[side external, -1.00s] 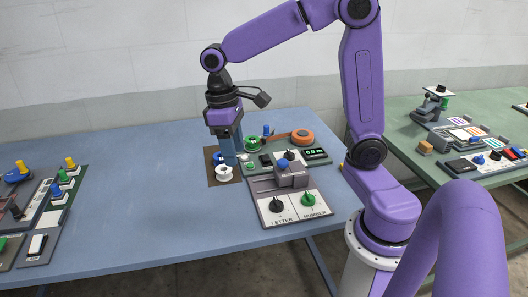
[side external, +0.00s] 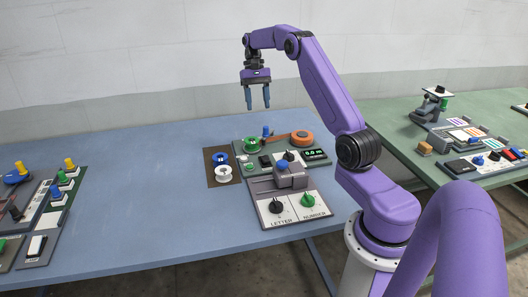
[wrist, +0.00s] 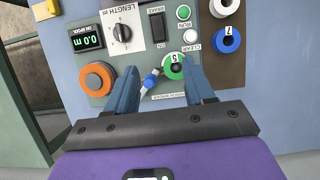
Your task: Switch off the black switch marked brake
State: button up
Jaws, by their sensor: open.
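The black brake switch (wrist: 157,27) is a small rocker beside the label BRAKE (wrist: 157,10) on the grey-green panel in the wrist view. It looks small and dark in the side view (side external: 265,161), and I cannot tell which end is pressed. My gripper (side external: 258,106) is open and empty, raised above the table behind the panel, fingers pointing down. In the wrist view my gripper (wrist: 160,74) has its fingers spread either side of the green spool marked 5 (wrist: 174,66). The switch lies beyond the fingertips, untouched.
The panel holds a black LENGTH knob (wrist: 122,33), a display reading 0.0 m (wrist: 86,38), an orange spool (wrist: 97,80), a blue-tipped lever (wrist: 150,80), a green RUN button (wrist: 183,12) and a white CLEAR button (wrist: 190,37). Blue (side external: 220,159) and white spools (side external: 224,174) sit on a brown mat.

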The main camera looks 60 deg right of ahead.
send_near(265, 157)
jog(key=x, duration=0.7)
jog(key=shift+s+a+f, duration=0.1)
jog(key=shift+a+f, duration=0.1)
jog(key=shift+f, duration=0.15)
